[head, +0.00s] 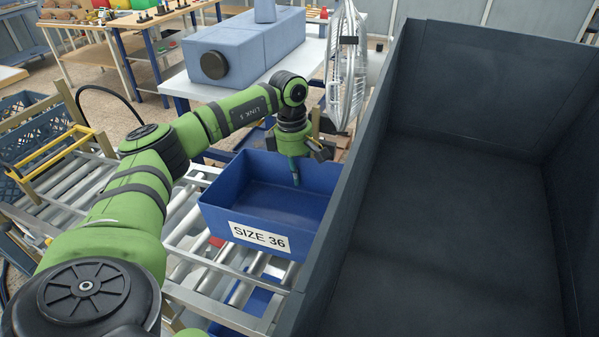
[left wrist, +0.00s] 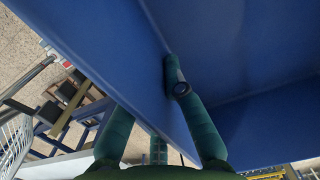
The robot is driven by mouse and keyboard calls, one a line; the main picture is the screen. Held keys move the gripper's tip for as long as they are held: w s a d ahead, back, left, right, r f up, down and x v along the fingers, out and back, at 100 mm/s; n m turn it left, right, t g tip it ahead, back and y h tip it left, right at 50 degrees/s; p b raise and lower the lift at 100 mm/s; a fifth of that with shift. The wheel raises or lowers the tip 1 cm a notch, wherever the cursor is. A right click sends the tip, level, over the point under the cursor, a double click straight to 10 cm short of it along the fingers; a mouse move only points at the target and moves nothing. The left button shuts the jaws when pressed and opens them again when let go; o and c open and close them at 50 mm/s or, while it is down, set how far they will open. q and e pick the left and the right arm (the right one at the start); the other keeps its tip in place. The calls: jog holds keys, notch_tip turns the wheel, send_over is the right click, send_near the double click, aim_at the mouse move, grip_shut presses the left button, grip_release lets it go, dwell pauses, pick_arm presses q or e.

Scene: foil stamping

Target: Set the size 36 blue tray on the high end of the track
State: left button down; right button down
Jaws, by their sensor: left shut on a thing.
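The blue tray (head: 270,207) has a white label reading SIZE 36 on its front wall and looks empty. It is above the roller track (head: 190,215), in the middle of the head view; I cannot tell whether it touches the rollers. My left gripper (head: 296,168) is shut on the tray's far wall, near its right corner. In the left wrist view the gripper's green fingers (left wrist: 185,110) straddle the blue tray wall (left wrist: 120,60), one finger inside the tray. My right gripper is not in view.
A large dark open bin (head: 460,200) fills the right side, its wall close beside the tray. Another blue tray (head: 245,310) sits lower, under the track. A fan (head: 345,65) and a blue machine (head: 245,45) stand behind. Blue crates (head: 35,130) are at far left.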

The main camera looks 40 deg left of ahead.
aim_at(301, 200)
pick_arm(q)
jog(key=shift+s+r, duration=0.25)
jog(key=shift+s, duration=0.05)
jog(key=shift+w+f, duration=0.1)
jog(key=shift+f, duration=0.3)
jog(key=f+b, duration=0.2)
jog(key=f, duration=0.1)
jog(key=f+b, duration=0.2)
jog(key=d+f+b, duration=0.1)
jog(key=f+b, duration=0.1)
jog(key=f, duration=0.1)
jog(key=shift+w+f, duration=0.2)
jog(key=shift+f, duration=0.15)
jog(key=c, duration=1.3)
grip_release()
jog(key=shift+s, duration=0.1)
